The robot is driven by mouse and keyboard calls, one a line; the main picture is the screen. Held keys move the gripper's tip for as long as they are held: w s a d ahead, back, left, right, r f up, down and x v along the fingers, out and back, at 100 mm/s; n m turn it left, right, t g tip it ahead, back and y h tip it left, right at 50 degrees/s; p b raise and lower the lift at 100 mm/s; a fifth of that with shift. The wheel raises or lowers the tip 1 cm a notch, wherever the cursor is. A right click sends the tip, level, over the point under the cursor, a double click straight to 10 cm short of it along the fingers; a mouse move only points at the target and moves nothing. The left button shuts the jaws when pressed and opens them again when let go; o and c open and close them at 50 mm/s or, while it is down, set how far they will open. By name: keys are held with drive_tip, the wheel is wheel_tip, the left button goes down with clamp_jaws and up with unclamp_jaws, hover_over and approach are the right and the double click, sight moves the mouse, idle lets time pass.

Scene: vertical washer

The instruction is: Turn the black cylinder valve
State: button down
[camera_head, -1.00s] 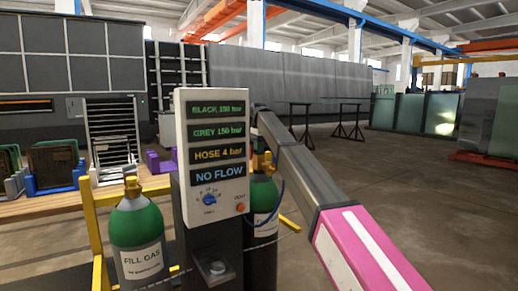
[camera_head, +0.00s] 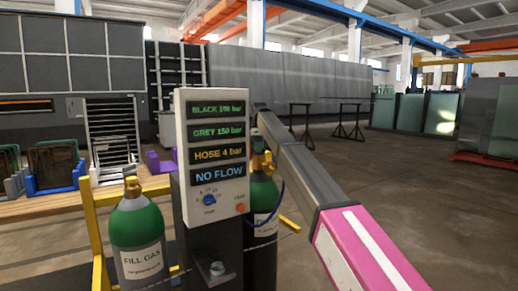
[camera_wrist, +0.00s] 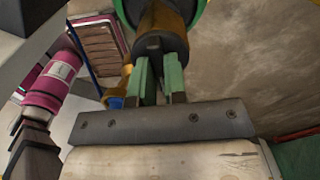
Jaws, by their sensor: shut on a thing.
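In the head view, the control panel (camera_head: 211,150) reads BLACK with a blurred bar figure, GREY 150 bar, HOSE 4 bar and NO FLOW. To its right, partly hidden by it, stands a cylinder with a green shoulder, dark body and brass valve (camera_head: 262,165). In the wrist view, the green fingers of my gripper (camera_wrist: 159,68) are shut on a brass valve with a dark end (camera_wrist: 160,40), above a green cylinder shoulder. The panel hides my gripper in the head view. I cannot tell how far the valve is turned.
A green cylinder labelled FILL GAS (camera_head: 137,228) stands left of the panel, by a yellow frame (camera_head: 92,220). A blue hose (camera_head: 281,190) runs beside the right cylinder. Racks and wooden pallets stand at the left. Open floor (camera_head: 400,190) lies to the right.

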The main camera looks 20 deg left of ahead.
idle(0.4)
drive_tip(key=c, duration=1.2)
unclamp_jaws()
drive_tip(key=shift+o, duration=0.2)
wheel_tip(320, 180, up, 11)
drive_tip(key=shift+d+f, duration=0.1)
